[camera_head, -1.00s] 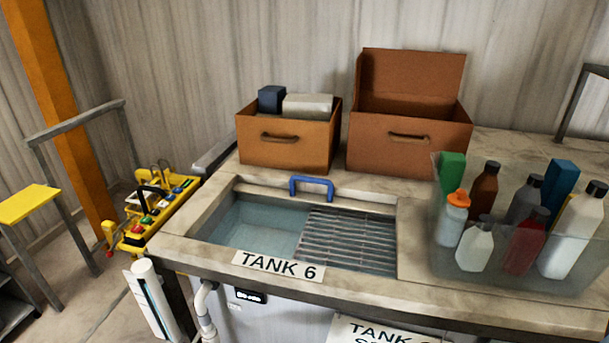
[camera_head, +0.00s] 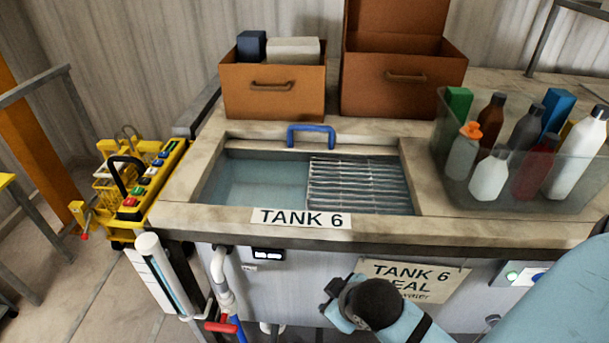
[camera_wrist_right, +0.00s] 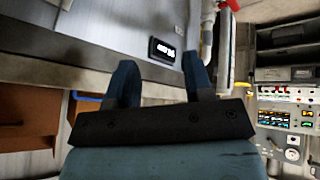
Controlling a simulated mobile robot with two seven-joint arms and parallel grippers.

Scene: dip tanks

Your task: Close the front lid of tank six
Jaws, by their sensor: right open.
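Tank six (camera_head: 300,217) is a sunken basin in the worktop, labelled TANK 6 on its front rim. Its top is open, showing pale blue liquid (camera_head: 262,180) on the left and a metal grate (camera_head: 358,185) on the right. A blue handle (camera_head: 311,129) stands at the rear edge of the opening; the lid panel itself is not clearly visible. My right gripper (camera_head: 332,296) is low in front of the tank's front panel, apart from the handle. Its two fingers are spread and empty in the right wrist view (camera_wrist_right: 160,82). My left gripper is out of view.
Two brown boxes (camera_head: 272,100) (camera_head: 400,95) stand behind the tank. A clear bin (camera_head: 450,178) of bottles stands to its right. A yellow control rack (camera_head: 145,185) is at the left. Pipes (camera_head: 220,275) and a sign (camera_head: 412,278) are on the front.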

